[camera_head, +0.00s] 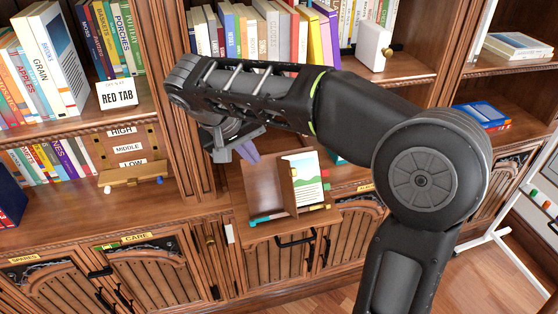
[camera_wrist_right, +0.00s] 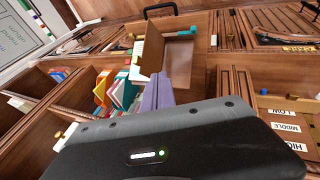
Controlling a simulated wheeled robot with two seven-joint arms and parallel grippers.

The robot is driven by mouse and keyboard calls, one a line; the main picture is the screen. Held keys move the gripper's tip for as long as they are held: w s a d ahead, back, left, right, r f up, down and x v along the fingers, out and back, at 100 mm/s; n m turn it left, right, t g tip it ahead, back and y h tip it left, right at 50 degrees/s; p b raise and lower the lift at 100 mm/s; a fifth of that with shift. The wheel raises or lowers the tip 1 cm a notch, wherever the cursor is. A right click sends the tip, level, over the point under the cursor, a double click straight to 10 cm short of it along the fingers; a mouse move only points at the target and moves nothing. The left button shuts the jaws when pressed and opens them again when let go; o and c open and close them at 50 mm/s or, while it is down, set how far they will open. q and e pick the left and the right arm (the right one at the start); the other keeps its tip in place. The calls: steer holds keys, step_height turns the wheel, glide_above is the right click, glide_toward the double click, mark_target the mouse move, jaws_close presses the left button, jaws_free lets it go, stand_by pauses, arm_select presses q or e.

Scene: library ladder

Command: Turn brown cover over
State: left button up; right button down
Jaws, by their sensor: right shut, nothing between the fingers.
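An open picture book stands on a small ledge in front of the bookcase. Its brown cover (camera_head: 287,188) stands out from the ledge, partly turned, beside a page with a green and yellow landscape (camera_head: 308,180). In the right wrist view the brown cover (camera_wrist_right: 153,46) stands up edge-on next to a flat brown panel (camera_wrist_right: 182,62). My right gripper (camera_head: 249,151) has purple fingers, closed together with nothing between them. It is at the upper left of the brown cover; in the wrist view the fingertips (camera_wrist_right: 157,90) are close to it, contact unclear. My left gripper is not in view.
Shelves of upright books (camera_head: 265,35) stand behind my arm. A RED TAB sign (camera_head: 117,94) is on the left shelf, above a HIGH/MIDDLE/LOW panel (camera_head: 128,148). Cabinet doors (camera_head: 150,275) with dark handles are below. A blue book (camera_head: 482,116) lies on the right shelf.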

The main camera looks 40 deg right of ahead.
steer(key=shift+s+f, duration=0.1)
stand_by(0.3)
steer(key=d+f+b, duration=0.8)
steer(key=f, duration=0.1)
steer(key=shift+w+b, duration=0.2)
steer(key=shift+b, duration=0.2)
steer(key=shift+d+r, duration=0.1)
steer(key=shift+d, duration=0.15)
stand_by(0.4)
